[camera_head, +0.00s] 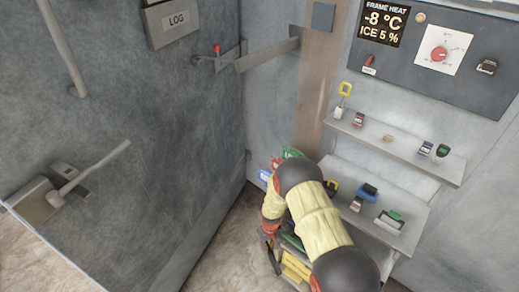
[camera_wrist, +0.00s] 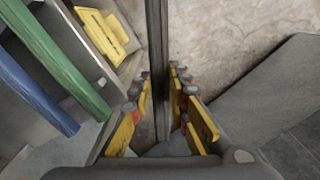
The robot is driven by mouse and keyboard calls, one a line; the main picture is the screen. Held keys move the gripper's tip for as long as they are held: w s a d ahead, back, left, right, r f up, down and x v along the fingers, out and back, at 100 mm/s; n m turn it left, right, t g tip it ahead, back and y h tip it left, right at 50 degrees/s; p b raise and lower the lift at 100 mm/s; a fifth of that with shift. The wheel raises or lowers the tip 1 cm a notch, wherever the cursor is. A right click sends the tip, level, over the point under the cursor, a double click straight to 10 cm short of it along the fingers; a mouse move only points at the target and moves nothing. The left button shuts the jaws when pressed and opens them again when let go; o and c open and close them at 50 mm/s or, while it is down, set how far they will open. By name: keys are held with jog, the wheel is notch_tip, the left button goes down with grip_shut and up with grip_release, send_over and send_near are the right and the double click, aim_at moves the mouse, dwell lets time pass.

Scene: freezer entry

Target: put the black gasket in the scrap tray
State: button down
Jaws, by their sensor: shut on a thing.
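My gripper (camera_wrist: 161,92) is shut on the black gasket (camera_wrist: 158,35), a long dark strip. In the wrist view the strip runs from between the yellow and red fingers up to the top edge. In the head view my arm hangs over the lower shelves, and a dark strip, likely the gasket (camera_head: 272,257), shows at its lower left. My gripper is mostly hidden there behind my arm. I cannot make out for certain which thing is the scrap tray.
Yellow pieces (camera_head: 295,268) lie low at the shelf unit. A green bar (camera_wrist: 62,58) and a blue bar (camera_wrist: 36,92) are left of my gripper. Shelves (camera_head: 400,148) with small items stand right. The freezer door (camera_head: 150,170) is at left; bare floor (camera_head: 225,245) lies between.

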jog(key=s+d+r+m, duration=0.1)
jog(key=d+r, duration=0.4)
jog(key=r, duration=0.4)
jog(key=s+d+r+m, duration=0.1)
jog(key=d+r, duration=0.4)
jog(key=r, duration=0.5)
jog(key=s+d+r+m+p, duration=0.1)
jog(key=d+r, duration=0.4)
jog(key=r, duration=0.5)
jog(key=shift+s+r+m, duration=0.15)
jog(key=shift+s+m, duration=0.3)
jog(key=shift+m, duration=0.25)
